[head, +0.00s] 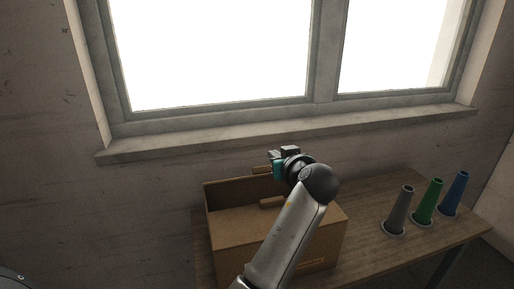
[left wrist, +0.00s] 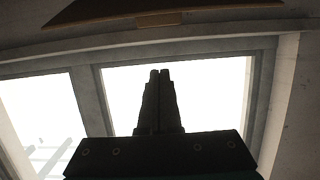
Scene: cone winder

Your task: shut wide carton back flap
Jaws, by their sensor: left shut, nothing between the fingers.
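The wide brown carton (head: 300,255) stands on the wooden table below the window. Its back flap (head: 228,192) stands up along the wall side, with a small tab (head: 262,170) at its top edge. A front panel (head: 235,226) lies about flat, with another tab (head: 271,202) at its inner edge. My left gripper (head: 281,154) is at the back flap's top edge, near the tab; contact cannot be told. Its fingers (left wrist: 160,74) are shut and empty. In the left wrist view a brown panel with a tab (left wrist: 158,20) shows at the top. My left arm hides the carton's right part.
Grey (head: 397,212), green (head: 427,203) and blue (head: 453,195) cones stand on the table's right side. Bare tabletop (head: 365,235) lies between them and the carton. The window sill (head: 200,143) and wall are close behind.

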